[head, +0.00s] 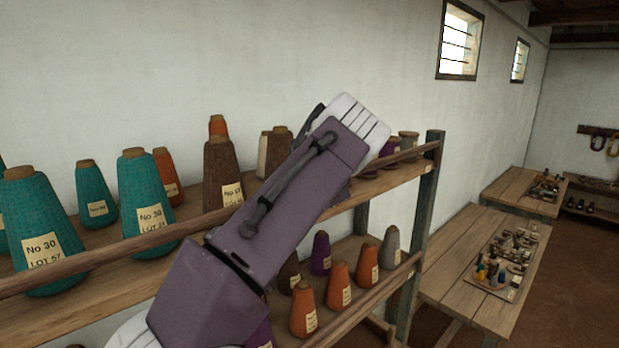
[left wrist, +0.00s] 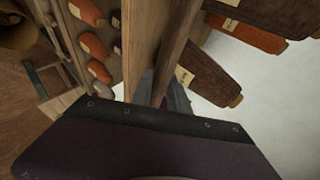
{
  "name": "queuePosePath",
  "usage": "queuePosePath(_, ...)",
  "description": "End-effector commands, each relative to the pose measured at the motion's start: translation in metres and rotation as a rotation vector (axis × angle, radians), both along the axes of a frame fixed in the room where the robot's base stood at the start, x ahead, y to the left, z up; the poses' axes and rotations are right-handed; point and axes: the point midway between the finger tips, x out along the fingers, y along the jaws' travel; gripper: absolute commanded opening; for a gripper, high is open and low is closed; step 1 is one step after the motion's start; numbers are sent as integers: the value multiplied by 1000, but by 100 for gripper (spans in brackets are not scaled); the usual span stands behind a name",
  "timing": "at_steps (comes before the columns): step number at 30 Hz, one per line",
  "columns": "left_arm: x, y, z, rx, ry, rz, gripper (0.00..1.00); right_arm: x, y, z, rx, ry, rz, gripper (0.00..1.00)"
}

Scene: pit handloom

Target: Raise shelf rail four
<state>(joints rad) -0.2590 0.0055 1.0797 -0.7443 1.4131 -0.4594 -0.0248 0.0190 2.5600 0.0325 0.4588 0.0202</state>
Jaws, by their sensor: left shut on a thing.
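In the head view, a round wooden rail (head: 100,255) runs along the front of the upper shelf, from the left edge to the dark post at right. A second rail (head: 372,296) fronts the lower shelf. I cannot read which is number four. My left arm crosses the upper rail and hides part of it and my left gripper. In the left wrist view, my left gripper (left wrist: 166,98) is shut on a brown wooden rail (left wrist: 181,42), its fingers mostly hidden behind my wrist. The rail runs beside a paler shelf edge (left wrist: 138,50). My right gripper is not in view.
Teal cones (head: 148,205), brown cones (head: 222,172) and orange cones stand behind the upper rail. Orange cones (head: 339,287) and others stand on the lower shelf. A dark post (head: 424,215) ends the rack. Wooden tables (head: 470,250) with small items stand beyond.

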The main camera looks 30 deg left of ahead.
Motion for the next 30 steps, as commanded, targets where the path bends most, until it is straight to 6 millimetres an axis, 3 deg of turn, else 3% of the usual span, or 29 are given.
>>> queuePosePath(20, 1, 3, -7, -55, 38, 3, 0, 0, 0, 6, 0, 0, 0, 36)
queuePosePath(21, 1, 3, -7, -55, 38, 3, 29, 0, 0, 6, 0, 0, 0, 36)
queuePosePath(23, 1, 4, -7, -55, 37, 3, 42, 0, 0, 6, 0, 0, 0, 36)
queuePosePath(30, 1, 3, -4, -54, 30, 1, 42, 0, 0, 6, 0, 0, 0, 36)
